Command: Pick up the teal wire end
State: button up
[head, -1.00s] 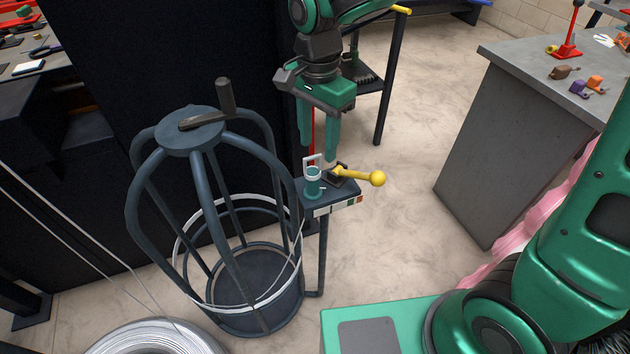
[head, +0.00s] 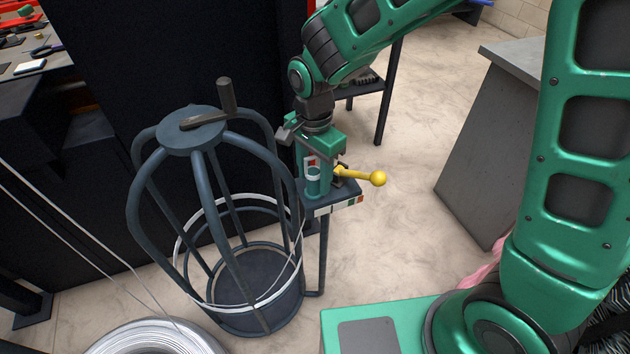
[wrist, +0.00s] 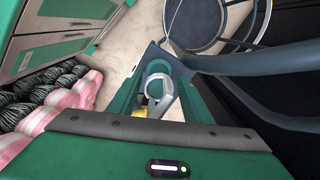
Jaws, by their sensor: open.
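The teal wire end (head: 313,187) is a small teal cylinder with a pale ring and a white loop on top. It stands upright on the small dark stand (head: 345,201) beside the cage. In the wrist view its pale ring (wrist: 158,87) lies between my fingers. My gripper (head: 318,182) is open and pointing down, lowered over the stand with its fingers around the wire end. It also shows in the wrist view (wrist: 160,98). Green on green makes finger contact hard to tell.
A yellow-knobbed lever (head: 366,177) sticks out right of the stand. The dark barred cage (head: 190,130) stands close on the left. A wire coil (head: 150,340) lies at the front left. A grey bench (head: 495,150) is at the right, with bare floor between.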

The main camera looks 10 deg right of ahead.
jog(key=shift+f, duration=0.15)
grip_shut()
notch_tip(320, 180, up, 10)
jog(key=shift+r, duration=0.1)
dwell(0.6)
jog(key=c, duration=0.9)
grip_release()
grip_shut()
